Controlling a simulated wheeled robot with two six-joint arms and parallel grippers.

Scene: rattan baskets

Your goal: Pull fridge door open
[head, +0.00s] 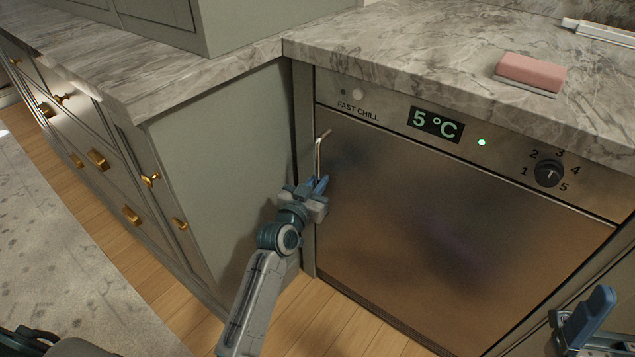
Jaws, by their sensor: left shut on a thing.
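The fridge door (450,220) is a brushed metal panel under the marble counter. It appears closed, its top edge lying along the control panel. A slim vertical metal handle (318,155) is at its upper left. My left gripper (319,186) is shut on the lower part of this handle, and its blue fingers hide the handle's lower end. My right gripper (585,322) is partly in view at the lower right corner, apart from the door. Its jaw opening is not clear.
The control panel shows a 5 °C display (436,124) and a dial (548,173). A pink sponge (531,71) lies on the marble counter (400,45). A grey-green cabinet side (215,165) stands left of the fridge. Wood floor (345,325) is clear in front.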

